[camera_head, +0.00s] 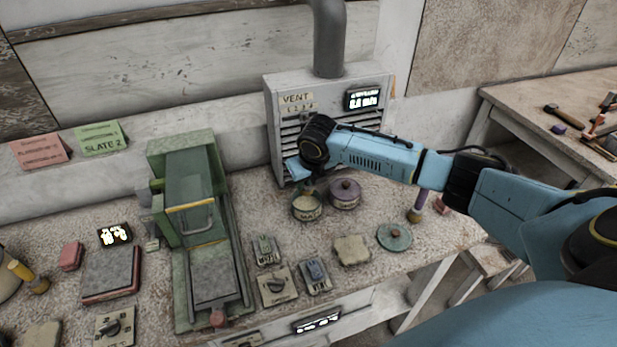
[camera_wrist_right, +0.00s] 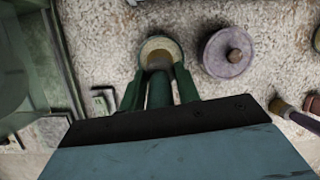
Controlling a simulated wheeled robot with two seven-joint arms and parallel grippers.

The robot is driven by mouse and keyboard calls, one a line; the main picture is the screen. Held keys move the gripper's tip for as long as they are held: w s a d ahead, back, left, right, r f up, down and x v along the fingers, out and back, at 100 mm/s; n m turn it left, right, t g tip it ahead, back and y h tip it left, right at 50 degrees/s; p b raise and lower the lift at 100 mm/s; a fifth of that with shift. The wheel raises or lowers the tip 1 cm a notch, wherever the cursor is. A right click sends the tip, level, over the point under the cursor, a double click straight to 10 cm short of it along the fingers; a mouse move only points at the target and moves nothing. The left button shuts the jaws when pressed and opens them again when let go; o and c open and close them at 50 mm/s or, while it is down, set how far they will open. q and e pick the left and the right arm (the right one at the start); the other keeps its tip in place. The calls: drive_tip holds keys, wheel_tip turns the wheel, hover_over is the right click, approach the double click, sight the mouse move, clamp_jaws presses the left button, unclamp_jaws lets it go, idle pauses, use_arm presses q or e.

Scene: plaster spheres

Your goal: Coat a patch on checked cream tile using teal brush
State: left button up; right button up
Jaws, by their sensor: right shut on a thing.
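My right gripper (camera_head: 308,184) is over the open jar (camera_head: 306,207) on the bench. In the wrist view, the right gripper (camera_wrist_right: 159,98) is shut on a dark upright handle, taken as the teal brush (camera_wrist_right: 158,84). Its lower end reaches over or into the same jar (camera_wrist_right: 147,50), which has pale contents; the bristles are hidden. A cream tile (camera_head: 352,250) lies on the bench in front of the jars; I cannot make out checks on it. Another pale tile (camera_head: 42,335) lies at the lower left. My left gripper is not in view.
A purple lidded jar (camera_head: 345,193) stands right beside the open jar. A teal round lid (camera_head: 394,237) and a purple-handled brush (camera_head: 417,207) are to the right. A green machine (camera_head: 187,190) stands left, the vent box (camera_head: 283,125) behind. Small switch boxes (camera_head: 278,286) sit in front.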

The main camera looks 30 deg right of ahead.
sight(309, 194)
drive_tip(key=shift+f+b, duration=3)
drive_tip(key=shift+b, duration=0.2)
drive_tip(key=shift+f, duration=0.45)
drive_tip(key=shift+p, duration=0.35)
idle(0.5)
wheel_tip(309, 194, up, 7)
drive_tip(key=p, duration=0.7)
drive_tip(key=shift+p, duration=0.3)
idle(0.5)
